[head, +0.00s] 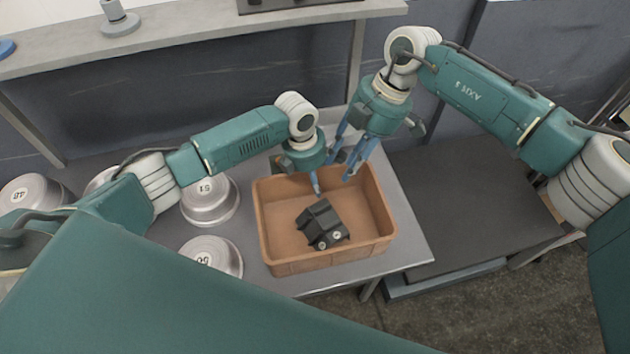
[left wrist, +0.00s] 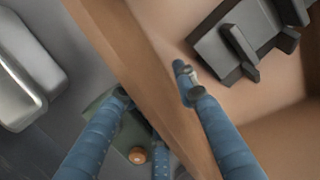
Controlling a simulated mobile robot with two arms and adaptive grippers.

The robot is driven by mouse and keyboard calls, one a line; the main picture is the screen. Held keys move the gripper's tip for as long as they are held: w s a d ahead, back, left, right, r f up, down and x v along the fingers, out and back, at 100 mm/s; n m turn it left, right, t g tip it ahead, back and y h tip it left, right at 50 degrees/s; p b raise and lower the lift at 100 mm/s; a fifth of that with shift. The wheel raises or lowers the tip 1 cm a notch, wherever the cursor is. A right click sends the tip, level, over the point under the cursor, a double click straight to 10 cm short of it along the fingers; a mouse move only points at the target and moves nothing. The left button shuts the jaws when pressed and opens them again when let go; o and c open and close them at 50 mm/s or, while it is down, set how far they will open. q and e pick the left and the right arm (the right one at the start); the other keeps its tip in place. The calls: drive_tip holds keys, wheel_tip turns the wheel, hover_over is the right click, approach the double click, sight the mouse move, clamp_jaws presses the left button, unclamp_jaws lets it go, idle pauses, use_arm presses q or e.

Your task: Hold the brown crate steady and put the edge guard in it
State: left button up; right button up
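The brown crate (head: 275,267) stands on the grey table. A black blocky piece, which looks like the edge guard (head: 322,224), lies inside on the crate floor, and it also shows in the left wrist view (left wrist: 232,45). My left gripper (head: 312,184) is at the crate's far wall. In the left wrist view its fingers (left wrist: 153,86) straddle that wall, one inside and the others outside, and look closed on it. My right gripper (head: 347,165) is above the far right part of the crate, fingers apart and empty, clear of the edge guard.
Several round metal pans (head: 209,200) stand left of the crate, one (head: 214,256) close to its left wall. A dark low surface (head: 450,215) lies to the right. A grey shelf (head: 180,35) runs along the back. The crate floor around the edge guard is bare.

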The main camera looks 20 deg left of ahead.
use_arm(q)
drive_tip(key=shift+d+r, duration=0.1)
wheel_tip(320, 180, up, 8)
drive_tip(key=a, duration=0.1)
drive_tip(key=shift+s, duration=0.35)
drive_tip(key=shift+f, duration=0.2)
